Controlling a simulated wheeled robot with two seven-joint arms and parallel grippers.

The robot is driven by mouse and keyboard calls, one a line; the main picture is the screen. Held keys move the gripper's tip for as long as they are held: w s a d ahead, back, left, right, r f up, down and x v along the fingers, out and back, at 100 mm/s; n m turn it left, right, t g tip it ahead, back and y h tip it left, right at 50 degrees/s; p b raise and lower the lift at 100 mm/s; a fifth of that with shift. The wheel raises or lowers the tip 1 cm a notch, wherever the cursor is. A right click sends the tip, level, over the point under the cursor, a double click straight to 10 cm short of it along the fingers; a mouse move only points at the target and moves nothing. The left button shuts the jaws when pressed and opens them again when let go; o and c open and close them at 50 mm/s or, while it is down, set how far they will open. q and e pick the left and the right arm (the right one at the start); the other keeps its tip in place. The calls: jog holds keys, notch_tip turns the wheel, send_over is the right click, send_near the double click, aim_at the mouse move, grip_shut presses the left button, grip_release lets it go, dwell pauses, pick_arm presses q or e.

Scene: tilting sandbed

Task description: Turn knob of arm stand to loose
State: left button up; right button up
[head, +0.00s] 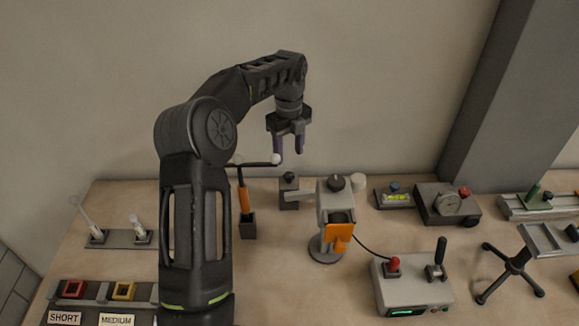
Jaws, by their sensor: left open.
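My left gripper (289,148) hangs in the air with its two purple fingers pointing down, apart and empty. Below and to its right stands a grey stand (334,212) on a round base, with a short arm (302,196) reaching left, an orange part at its front and a pale round ball at its right. I cannot tell which way either knob is turned. My right gripper is not in view.
A black post with an orange section (244,201) carries a thin bar with white balls, close to the gripper's left. A control box (413,288) with a red knob and lever is front right. Gauge units (447,204) stand behind it. A grey pillar rises at right.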

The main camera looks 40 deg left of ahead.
aim_at(289, 174)
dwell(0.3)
pick_arm(q)
notch_tip(289, 174, down, 7)
jog(key=shift+r+p, duration=0.15)
jog(key=shift+p, duration=0.75)
jog(key=shift+f, duration=0.6)
jog(key=shift+c, duration=0.2)
grip_shut()
